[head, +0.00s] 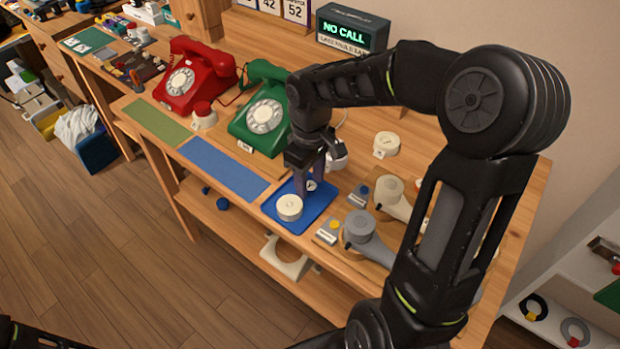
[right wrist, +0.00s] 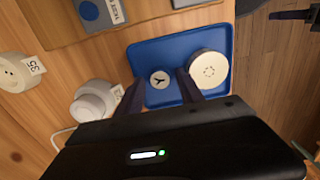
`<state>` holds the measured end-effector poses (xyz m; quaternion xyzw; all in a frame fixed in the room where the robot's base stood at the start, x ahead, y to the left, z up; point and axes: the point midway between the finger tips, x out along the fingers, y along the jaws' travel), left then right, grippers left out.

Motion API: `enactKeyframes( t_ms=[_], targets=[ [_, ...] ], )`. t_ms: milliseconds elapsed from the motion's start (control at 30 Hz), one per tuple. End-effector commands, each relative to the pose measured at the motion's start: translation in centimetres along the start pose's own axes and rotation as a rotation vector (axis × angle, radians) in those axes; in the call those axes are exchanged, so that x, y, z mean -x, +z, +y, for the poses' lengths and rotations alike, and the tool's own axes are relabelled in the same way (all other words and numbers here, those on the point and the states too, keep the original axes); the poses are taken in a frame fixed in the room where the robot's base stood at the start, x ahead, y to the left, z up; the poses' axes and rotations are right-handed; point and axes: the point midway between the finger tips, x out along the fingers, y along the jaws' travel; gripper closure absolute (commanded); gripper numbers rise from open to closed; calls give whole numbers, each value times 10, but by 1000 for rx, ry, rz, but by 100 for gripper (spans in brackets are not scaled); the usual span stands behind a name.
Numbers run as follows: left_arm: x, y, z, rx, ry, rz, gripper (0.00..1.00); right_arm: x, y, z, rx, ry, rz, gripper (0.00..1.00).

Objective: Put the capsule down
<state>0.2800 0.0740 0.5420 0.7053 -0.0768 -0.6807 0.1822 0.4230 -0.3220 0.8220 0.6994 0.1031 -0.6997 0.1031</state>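A blue tray (head: 296,223) lies on the bench; it also shows in the right wrist view (right wrist: 143,52). A round cream capsule with small holes in its face (right wrist: 209,70) sits on the tray; it also shows in the head view (head: 289,207). A small pale disc with a dark Y mark (right wrist: 160,79) lies on the tray beside it. My right gripper (head: 310,187) is low over the tray, its fingers apart on either side of the disc, with a gap showing. One finger is close beside the cream capsule; whether they touch is unclear. My left gripper is not visible.
A green phone (head: 262,110) and a red phone (head: 195,78) stand to the left. A blue mat (head: 224,168) is clear. Grey and cream handset-like parts (head: 365,238) crowd the bench right of the tray. A white round part (right wrist: 95,100) stands near one finger.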

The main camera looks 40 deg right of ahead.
Motion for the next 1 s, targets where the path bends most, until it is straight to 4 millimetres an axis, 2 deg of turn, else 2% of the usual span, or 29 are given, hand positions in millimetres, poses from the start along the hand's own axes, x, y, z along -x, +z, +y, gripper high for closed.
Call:
enactKeyframes(
  t_ms=[300, 467, 667, 1000],
  targets=[
    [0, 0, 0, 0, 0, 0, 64, 1, 0, 1, 0, 1, 1, 49],
    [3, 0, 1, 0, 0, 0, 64, 8, -1, 1, -1, 3, 3, 49],
    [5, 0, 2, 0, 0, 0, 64, 36, -1, 1, 0, 3, 5, 49],
    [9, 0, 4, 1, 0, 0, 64, 104, -1, 0, 1, 2, 3, 49]
  ],
)
